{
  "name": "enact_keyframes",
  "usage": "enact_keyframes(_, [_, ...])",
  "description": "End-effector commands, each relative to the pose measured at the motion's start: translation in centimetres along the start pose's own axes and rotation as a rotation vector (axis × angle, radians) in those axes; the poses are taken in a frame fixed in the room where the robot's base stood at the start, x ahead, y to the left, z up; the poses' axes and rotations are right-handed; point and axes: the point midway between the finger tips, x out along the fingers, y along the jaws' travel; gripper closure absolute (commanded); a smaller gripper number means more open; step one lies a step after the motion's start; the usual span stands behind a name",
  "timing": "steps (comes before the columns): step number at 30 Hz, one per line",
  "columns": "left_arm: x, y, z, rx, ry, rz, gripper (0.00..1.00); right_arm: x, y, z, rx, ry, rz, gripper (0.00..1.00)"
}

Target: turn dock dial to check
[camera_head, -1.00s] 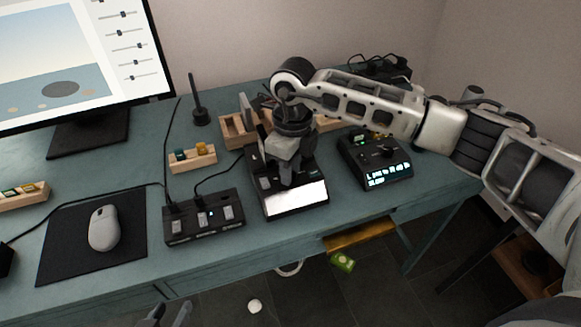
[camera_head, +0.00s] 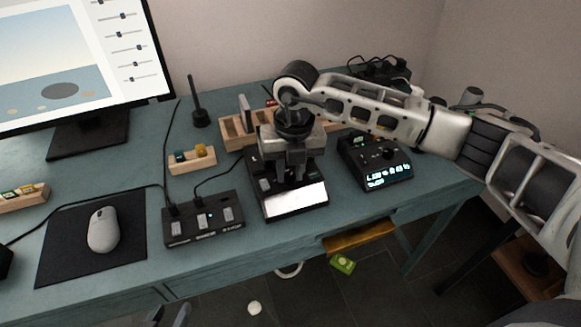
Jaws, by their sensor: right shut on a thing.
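The dock (camera_head: 266,208) is a black box with a bright white screen (camera_head: 296,199) on its sloped front, standing near the table's front edge. My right gripper (camera_head: 293,178) points down over the dock, just behind the screen, and is shut on the dial, which the fingers hide. I cannot read the dial's setting. My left gripper (camera_head: 170,316) shows only as dark fingertips at the bottom edge, below the table front, apart from everything; its opening is unclear.
A black device with a lit display (camera_head: 388,177) stands right of the dock. A black switch box (camera_head: 203,219) with cables stands left. A wooden block holder (camera_head: 192,160) and wooden organiser (camera_head: 236,133) sit behind. A mouse (camera_head: 103,230) lies on a dark pad (camera_head: 62,250).

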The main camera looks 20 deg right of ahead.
Motion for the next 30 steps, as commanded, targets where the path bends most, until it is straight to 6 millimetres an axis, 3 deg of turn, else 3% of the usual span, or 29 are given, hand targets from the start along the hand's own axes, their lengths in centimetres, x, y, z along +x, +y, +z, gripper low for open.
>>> enact_keyframes(9, [-0.05, -0.01, 0.02, 0.003, -0.003, -0.001, 0.64, -0.17, 0.03, 0.09, 0.137, -0.01, 0.003, 0.99])
enact_keyframes(26, [-0.03, 0.0, 0.1, 0.003, -0.004, -0.001, 0.64, -0.19, 0.03, 0.12, 0.169, -0.013, 0.003, 0.99])
enact_keyframes(27, [-0.03, 0.0, 0.1, 0.003, -0.004, -0.001, 0.64, -0.19, 0.03, 0.12, 0.168, -0.013, 0.003, 0.73])
enact_keyframes(28, [-0.03, 0.0, 0.1, 0.003, -0.004, 0.0, 0.64, -0.19, 0.03, 0.12, 0.168, -0.013, 0.003, 0.67])
enact_keyframes(30, [-0.03, 0.0, 0.11, 0.003, -0.004, 0.0, 0.64, -0.16, 0.03, 0.1, 0.168, -0.012, 0.002, 0.67])
